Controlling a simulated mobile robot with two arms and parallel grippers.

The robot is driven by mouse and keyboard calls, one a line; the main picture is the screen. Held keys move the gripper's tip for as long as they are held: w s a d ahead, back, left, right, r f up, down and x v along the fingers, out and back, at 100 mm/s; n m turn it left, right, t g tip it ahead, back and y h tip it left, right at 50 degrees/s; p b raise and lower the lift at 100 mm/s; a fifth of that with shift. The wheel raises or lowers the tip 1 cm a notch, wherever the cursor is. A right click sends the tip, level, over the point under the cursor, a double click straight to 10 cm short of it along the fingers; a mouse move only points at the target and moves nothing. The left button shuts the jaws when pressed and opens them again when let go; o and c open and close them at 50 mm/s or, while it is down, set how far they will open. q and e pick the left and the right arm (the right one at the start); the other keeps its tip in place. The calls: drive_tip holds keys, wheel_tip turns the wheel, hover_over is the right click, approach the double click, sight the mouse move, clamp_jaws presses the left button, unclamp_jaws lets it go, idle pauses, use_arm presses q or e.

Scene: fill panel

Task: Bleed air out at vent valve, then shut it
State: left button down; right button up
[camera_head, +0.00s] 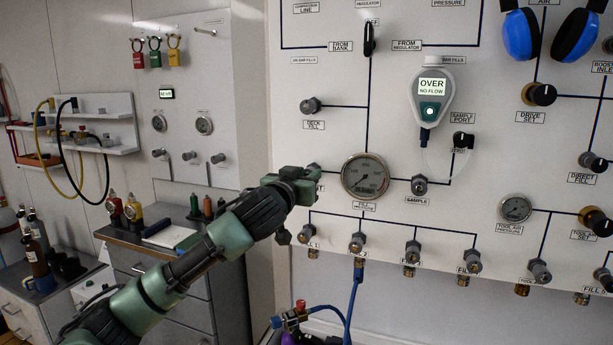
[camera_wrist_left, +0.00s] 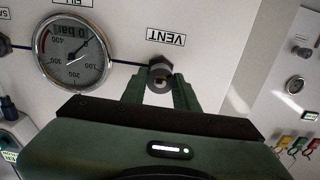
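The vent valve (camera_wrist_left: 160,78) is a small grey knob on the white panel, with the VENT label (camera_wrist_left: 166,37) shown upside down in the left wrist view. My left gripper (camera_wrist_left: 161,92) has one green finger on each side of this knob. I cannot tell whether the fingers touch it. In the head view my left gripper (camera_head: 312,184) is at the panel and covers part of the label; the top of the vent knob (camera_head: 313,168) shows above it. The round fill pressure gauge (camera_head: 365,175) is just right of it; its display (camera_wrist_left: 69,30) seems to read 0 bar. My right gripper is not in view.
A sample knob (camera_head: 419,186) sits right of the gauge. A handheld meter (camera_head: 433,98) on the panel reads "OVER NO FLOW". Several fill valves line the panel's lower part, one with a blue hose (camera_head: 353,295). A drawer cabinet (camera_head: 180,285) stands at left behind my arm.

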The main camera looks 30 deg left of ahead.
use_arm(q)
drive_tip(key=m+p, duration=0.3)
drive_tip(key=m, duration=0.1)
drive_tip(key=shift+r, duration=0.15)
drive_tip(key=m+p, duration=0.2)
drive_tip(key=m, duration=0.1)
drive_tip(key=shift+d+m+p, duration=0.1)
drive_tip(key=shift+m+p, duration=0.2)
drive_tip(key=shift+p, duration=0.1)
drive_tip(key=m+p, duration=0.2)
drive_tip(key=m, duration=0.1)
drive_tip(key=shift+m+p, duration=0.3)
drive_tip(key=m+p, duration=0.3)
drive_tip(key=m, duration=0.2)
drive_tip(key=m+p, duration=0.4)
drive_tip(key=m, duration=0.1)
drive_tip(key=f+m+p, duration=0.1)
drive_tip(key=m+p, duration=0.2)
drive_tip(key=m, duration=0.2)
drive_tip(key=shift+m+p, duration=0.35)
drive_tip(key=shift+m, duration=0.05)
